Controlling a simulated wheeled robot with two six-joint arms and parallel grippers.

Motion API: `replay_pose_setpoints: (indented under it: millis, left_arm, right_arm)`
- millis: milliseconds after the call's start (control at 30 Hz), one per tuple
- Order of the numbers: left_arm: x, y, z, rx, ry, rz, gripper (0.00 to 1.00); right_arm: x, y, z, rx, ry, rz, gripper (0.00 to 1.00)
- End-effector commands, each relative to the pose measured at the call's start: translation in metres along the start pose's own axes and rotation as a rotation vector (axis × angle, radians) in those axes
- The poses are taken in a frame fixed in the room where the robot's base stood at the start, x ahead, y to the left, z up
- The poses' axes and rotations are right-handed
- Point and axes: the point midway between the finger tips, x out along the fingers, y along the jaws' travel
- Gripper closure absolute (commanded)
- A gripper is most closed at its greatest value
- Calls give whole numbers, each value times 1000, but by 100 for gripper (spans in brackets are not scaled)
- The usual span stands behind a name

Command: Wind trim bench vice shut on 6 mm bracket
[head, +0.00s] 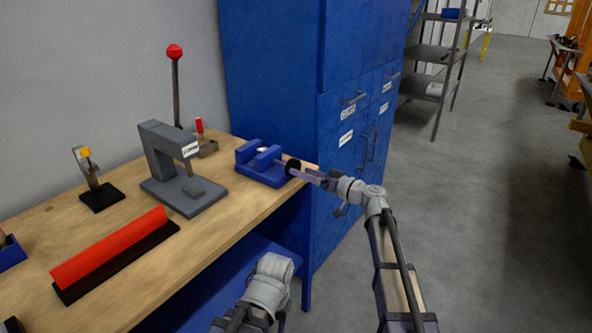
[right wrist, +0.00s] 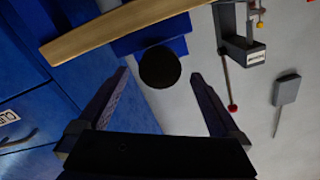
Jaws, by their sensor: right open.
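The blue bench vice (head: 258,170) sits near the right end of the wooden bench. A small pale piece (head: 263,150) shows at its jaws; I cannot tell whether it is the bracket. The vice's round black handwheel (head: 293,166) faces the bench's front edge. My right gripper (head: 306,175) is open just in front of the handwheel. In the right wrist view the handwheel (right wrist: 160,67) appears between the fingertips of my right gripper (right wrist: 158,75), with clear gaps on both sides. My left gripper is not in view; only part of that arm shows.
A grey press (head: 168,170) with a red-knobbed lever stands left of the vice. A red bar (head: 108,248) on a black base and a yellow-tipped clamp (head: 92,180) are further left. A blue cabinet (head: 345,150) stands close behind the vice.

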Motion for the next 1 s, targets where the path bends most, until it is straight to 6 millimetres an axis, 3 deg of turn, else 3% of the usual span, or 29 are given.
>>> replay_pose_setpoints:
  millis: [433,733,1000]
  left_arm:
    - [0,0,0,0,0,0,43]
    - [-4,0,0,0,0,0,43]
    - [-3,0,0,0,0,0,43]
  right_arm:
    - [-8,0,0,-5,0,-1,0]
    - [-8,-1,-4,-284,0,0,0]
    - [2,0,-4,-316,0,-2,0]
